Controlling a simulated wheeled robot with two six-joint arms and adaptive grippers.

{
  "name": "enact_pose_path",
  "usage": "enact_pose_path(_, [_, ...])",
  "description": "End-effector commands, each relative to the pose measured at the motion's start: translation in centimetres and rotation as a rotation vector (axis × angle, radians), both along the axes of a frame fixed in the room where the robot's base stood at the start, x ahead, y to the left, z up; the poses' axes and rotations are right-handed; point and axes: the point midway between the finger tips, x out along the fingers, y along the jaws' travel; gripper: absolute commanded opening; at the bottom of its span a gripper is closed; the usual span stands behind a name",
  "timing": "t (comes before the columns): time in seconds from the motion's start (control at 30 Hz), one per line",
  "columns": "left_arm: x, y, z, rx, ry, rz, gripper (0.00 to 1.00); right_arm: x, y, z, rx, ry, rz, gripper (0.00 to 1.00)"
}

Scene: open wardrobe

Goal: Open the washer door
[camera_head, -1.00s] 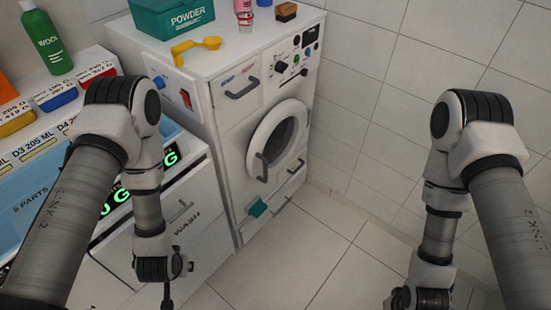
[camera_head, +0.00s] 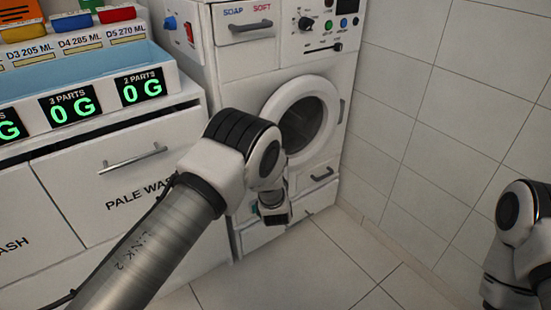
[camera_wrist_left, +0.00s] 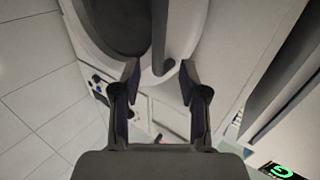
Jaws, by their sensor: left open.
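The washer (camera_head: 262,62) is a white front-loader with a round door (camera_head: 275,97) that looks shut. Its white ring frames dark glass (camera_head: 303,122). My left arm covers the ring's left side in the head view, hiding the door handle there. In the left wrist view the grey handle bar (camera_wrist_left: 161,35) stands beside the dark glass. My left gripper (camera_wrist_left: 159,69) is open, its fingertips on either side of the bar's end in the picture. I cannot tell whether they touch it. My right gripper is out of view; only part of that arm shows at the right edge.
A white drawer cabinet (camera_head: 80,180) with a pale blue tray (camera_head: 85,72) stands left of the washer. A lower handle (camera_head: 322,174) shows below the door. Tiled wall (camera_head: 420,110) is on the right; the floor (camera_head: 320,265) in front is clear.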

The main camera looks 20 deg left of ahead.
Motion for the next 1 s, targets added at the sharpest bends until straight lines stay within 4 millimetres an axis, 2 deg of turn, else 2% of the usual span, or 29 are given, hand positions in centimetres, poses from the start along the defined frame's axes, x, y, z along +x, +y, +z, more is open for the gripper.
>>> enact_pose_path(0.33, [5.8, 2.0, 0.0, 0.000, 0.000, 0.001, 0.43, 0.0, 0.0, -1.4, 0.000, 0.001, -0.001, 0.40])
enact_pose_path(0.43, [6.5, 2.2, 0.0, 0.000, 0.002, 0.000, 0.43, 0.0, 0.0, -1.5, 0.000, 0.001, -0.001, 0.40])
enact_pose_path(0.63, [6.6, 2.3, 0.1, 0.001, 0.003, 0.000, 0.43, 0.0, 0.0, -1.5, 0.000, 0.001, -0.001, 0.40])
enact_pose_path(0.67, [6.6, 2.3, 0.1, 0.001, 0.003, 0.000, 0.40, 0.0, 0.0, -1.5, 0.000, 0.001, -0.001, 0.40])
enact_pose_path(0.7, [6.6, 2.3, 0.1, 0.001, 0.003, 0.000, 0.26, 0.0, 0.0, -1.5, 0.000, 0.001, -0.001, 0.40])
enact_pose_path(0.77, [6.6, 2.3, 0.1, 0.001, 0.003, 0.000, 0.04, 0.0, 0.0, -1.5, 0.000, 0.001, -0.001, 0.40])
enact_pose_path(0.8, [6.6, 2.3, 0.1, 0.001, 0.003, 0.000, 0.00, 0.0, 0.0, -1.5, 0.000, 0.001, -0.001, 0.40])
enact_pose_path(1.0, [6.6, 2.3, 0.1, 0.001, 0.003, 0.000, 0.00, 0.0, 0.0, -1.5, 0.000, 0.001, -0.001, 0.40])
